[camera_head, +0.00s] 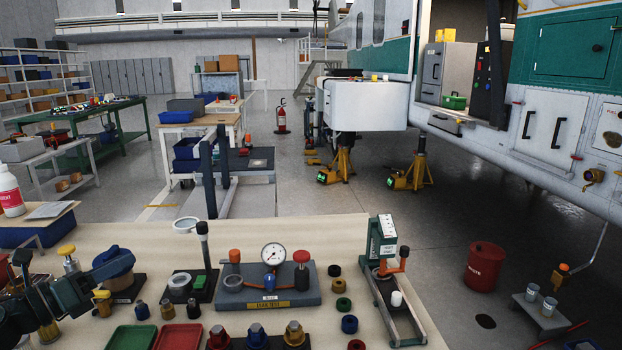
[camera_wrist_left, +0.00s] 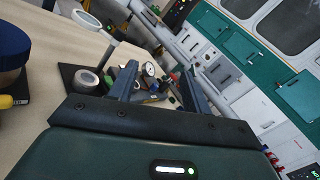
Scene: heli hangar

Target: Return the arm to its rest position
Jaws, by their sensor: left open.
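My left arm comes in from the left edge of the head view, low over the near left part of the workbench (camera_head: 330,232). My left gripper (camera_head: 116,268) is at its end, in front of a round brown container with a blue lid (camera_head: 112,257). In the left wrist view the two fingers (camera_wrist_left: 158,88) stand apart with nothing held between them. Beyond them are the leak test stand and its gauge (camera_wrist_left: 150,70). My right arm and gripper are not in view.
The gauge stand (camera_head: 270,287), a post stand (camera_head: 202,280) and several valves (camera_head: 257,335) crowd the bench. Green (camera_head: 133,338) and red (camera_head: 178,337) trays lie at the near edge. A red waste bin (camera_head: 485,267) stands right of the bench. The bench's back strip is mostly bare.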

